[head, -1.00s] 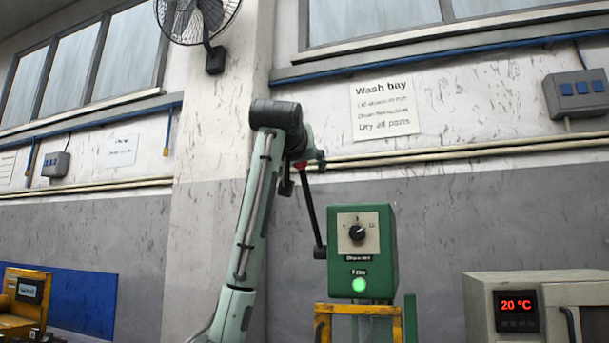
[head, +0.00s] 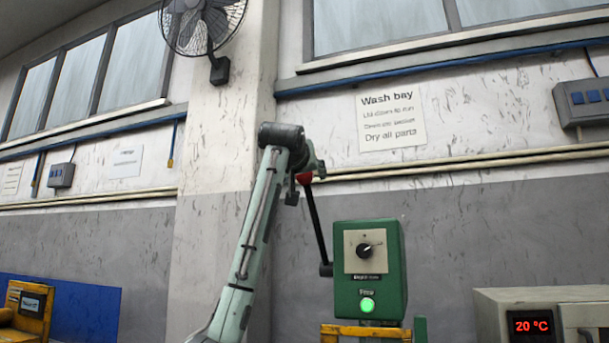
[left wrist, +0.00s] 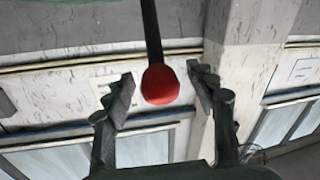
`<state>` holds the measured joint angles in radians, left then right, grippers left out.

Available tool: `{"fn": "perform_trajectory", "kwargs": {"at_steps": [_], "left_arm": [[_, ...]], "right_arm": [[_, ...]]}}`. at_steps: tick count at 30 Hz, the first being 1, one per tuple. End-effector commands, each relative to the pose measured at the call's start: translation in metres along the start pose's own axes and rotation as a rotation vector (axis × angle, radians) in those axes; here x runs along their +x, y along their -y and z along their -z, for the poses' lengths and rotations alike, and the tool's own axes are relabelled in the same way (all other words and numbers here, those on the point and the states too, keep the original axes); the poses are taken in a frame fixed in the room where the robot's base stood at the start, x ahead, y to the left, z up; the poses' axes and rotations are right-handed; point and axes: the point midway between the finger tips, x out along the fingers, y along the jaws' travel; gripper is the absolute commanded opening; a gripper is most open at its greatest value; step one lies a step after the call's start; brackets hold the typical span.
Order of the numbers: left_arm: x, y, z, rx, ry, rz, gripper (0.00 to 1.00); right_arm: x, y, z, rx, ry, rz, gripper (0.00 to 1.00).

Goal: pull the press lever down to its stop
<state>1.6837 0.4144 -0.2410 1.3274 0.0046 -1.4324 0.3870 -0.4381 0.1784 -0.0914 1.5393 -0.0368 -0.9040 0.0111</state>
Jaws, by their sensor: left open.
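The press lever (head: 317,228) is a dark rod with a red knob (head: 304,178) on top. It rises, leaning left, from the left side of a green control box (head: 393,283). My left gripper (head: 306,182) is up at the knob, partly hidden by the wrist in the head view. In the left wrist view, the open fingers (left wrist: 161,72) stand on either side of the red knob (left wrist: 160,86), with gaps visible on both sides. The rod (left wrist: 151,30) also shows there. My right gripper is not in view.
The green box carries a dial (head: 364,250) and a lit green lamp (head: 367,305), above a yellow frame (head: 365,331). An oven reading 20 °C (head: 488,312) stands at right. A wall with pipes and a sign (head: 391,117) lies behind. Space left of the lever holds my arm.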

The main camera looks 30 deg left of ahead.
Motion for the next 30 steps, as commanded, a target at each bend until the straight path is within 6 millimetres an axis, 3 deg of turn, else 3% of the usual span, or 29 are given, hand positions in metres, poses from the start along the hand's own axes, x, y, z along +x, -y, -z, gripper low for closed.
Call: {"fn": "perform_trajectory", "kwargs": {"at_steps": [5,18,30], "left_arm": [[0.0,0.0,-0.0003,0.0,0.0,0.0,0.56],[-0.0003,0.0,-0.0002,0.0,0.0,0.0,0.02],[-0.0015,0.0007,-0.0028,-0.001,-0.007,-0.002,0.0]], "right_arm": [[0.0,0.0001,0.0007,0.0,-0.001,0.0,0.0],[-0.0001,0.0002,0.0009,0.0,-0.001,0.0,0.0],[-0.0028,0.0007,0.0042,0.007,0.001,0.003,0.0]]}}
